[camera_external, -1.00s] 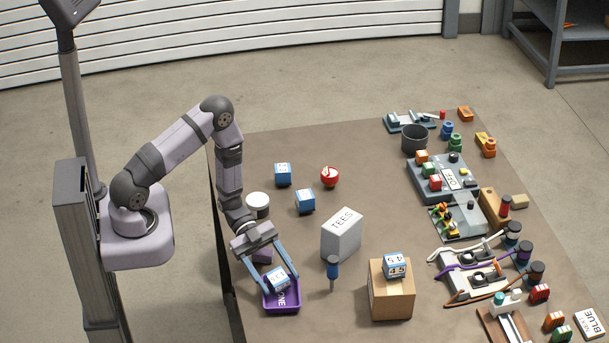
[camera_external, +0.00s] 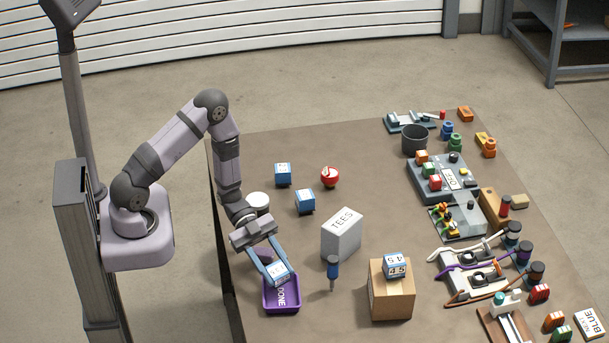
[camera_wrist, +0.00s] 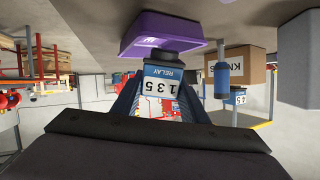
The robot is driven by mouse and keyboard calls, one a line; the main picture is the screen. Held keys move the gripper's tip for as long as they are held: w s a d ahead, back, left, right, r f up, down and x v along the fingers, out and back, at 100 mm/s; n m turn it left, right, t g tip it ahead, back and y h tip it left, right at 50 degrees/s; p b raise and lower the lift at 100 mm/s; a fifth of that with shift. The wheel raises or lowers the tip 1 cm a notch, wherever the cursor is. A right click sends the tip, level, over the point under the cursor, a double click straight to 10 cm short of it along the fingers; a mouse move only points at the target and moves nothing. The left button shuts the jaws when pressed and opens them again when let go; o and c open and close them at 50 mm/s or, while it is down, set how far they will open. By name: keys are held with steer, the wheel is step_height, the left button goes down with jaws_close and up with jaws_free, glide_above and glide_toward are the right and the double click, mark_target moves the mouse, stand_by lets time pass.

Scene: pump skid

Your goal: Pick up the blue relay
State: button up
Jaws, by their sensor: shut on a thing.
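My gripper (camera_external: 277,277) is shut on a blue relay (camera_external: 277,270) with a white numbered face. The wrist view shows the held relay (camera_wrist: 162,82) between the fingers, its label reading RELAY and 135. The relay is just above the purple DONE tray (camera_external: 283,306), which also shows in the wrist view (camera_wrist: 150,35). Other blue relays stand on the table at the back (camera_external: 283,174) and nearer the middle (camera_external: 305,201). One more (camera_external: 396,265) sits on a cardboard box (camera_external: 391,297).
A grey TEES box (camera_external: 341,238) and an upright blue-handled tool (camera_external: 333,271) stand right of the tray. A white round container (camera_external: 258,203) is close to my wrist. A red ball-like part (camera_external: 330,176) lies behind. Fixtures and cables crowd the right side.

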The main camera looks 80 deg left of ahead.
mark_target(276, 266)
step_height(276, 266, up, 7)
steer(key=shift+r, duration=0.25)
stand_by(0.3)
